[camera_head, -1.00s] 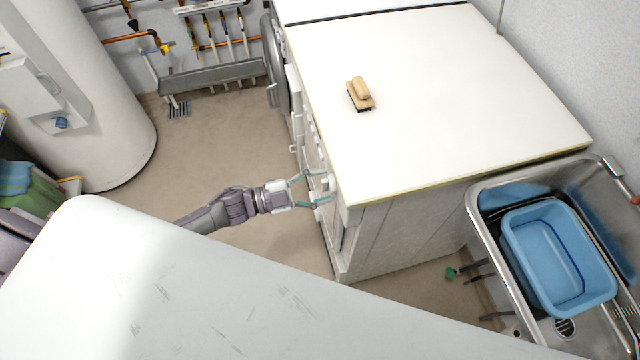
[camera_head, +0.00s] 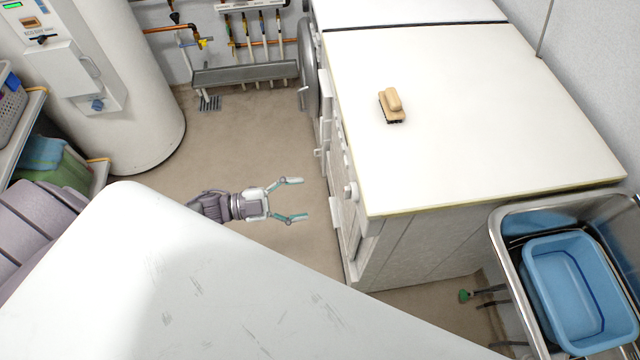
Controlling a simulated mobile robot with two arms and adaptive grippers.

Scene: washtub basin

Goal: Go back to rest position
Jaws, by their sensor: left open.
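My left gripper (camera_head: 291,199) is in the middle of the head view, with its two teal-tipped fingers spread and nothing between them. It is over the brown floor, to the left of the white machine's front (camera_head: 347,205) and apart from it. A round white knob (camera_head: 350,190) on that front is to the right of the fingertips. My right gripper is not in view. My own pale body panel hides part of the left arm.
A wooden brush (camera_head: 391,104) lies on the white top (camera_head: 470,110). A steel sink (camera_head: 507,240) holding a blue basin (camera_head: 574,290) is at the right. A white tank (camera_head: 130,100) and a shelf with a green and blue bundle (camera_head: 55,165) are at the left. The floor (camera_head: 240,135) between is clear.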

